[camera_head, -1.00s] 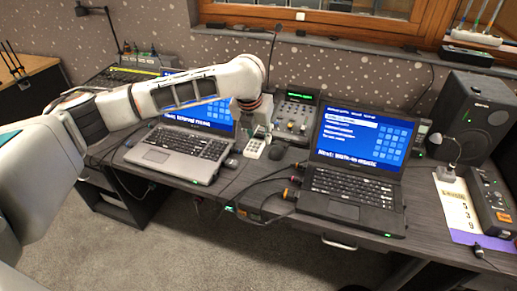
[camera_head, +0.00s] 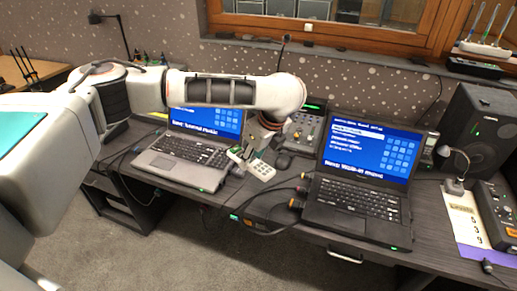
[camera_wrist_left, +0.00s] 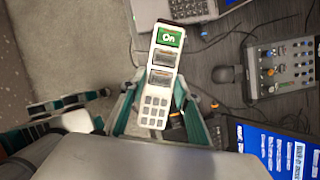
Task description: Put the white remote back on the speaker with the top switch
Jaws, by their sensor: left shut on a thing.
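The white remote (camera_head: 262,170) has a keypad and, in the wrist view, a green "On" screen (camera_wrist_left: 168,38). My left gripper (camera_head: 246,158) is shut on it and holds it tilted near the silver laptop's right front corner. In the wrist view the remote (camera_wrist_left: 157,85) stands between the left gripper's teal fingers (camera_wrist_left: 157,108). A black speaker (camera_head: 484,130) stands at the back right of the desk; no top switch can be made out. My right gripper (camera_wrist_left: 80,110) shows only in the wrist view, over the floor, fingers apart and empty.
A silver laptop (camera_head: 180,153) and a black laptop (camera_head: 355,210) stand on the desk with a mouse (camera_head: 283,160) and a small mixer (camera_head: 303,130) between them. Cables (camera_head: 262,205) run in front. A lamp (camera_head: 455,180) and a black box (camera_head: 495,212) stand before the speaker.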

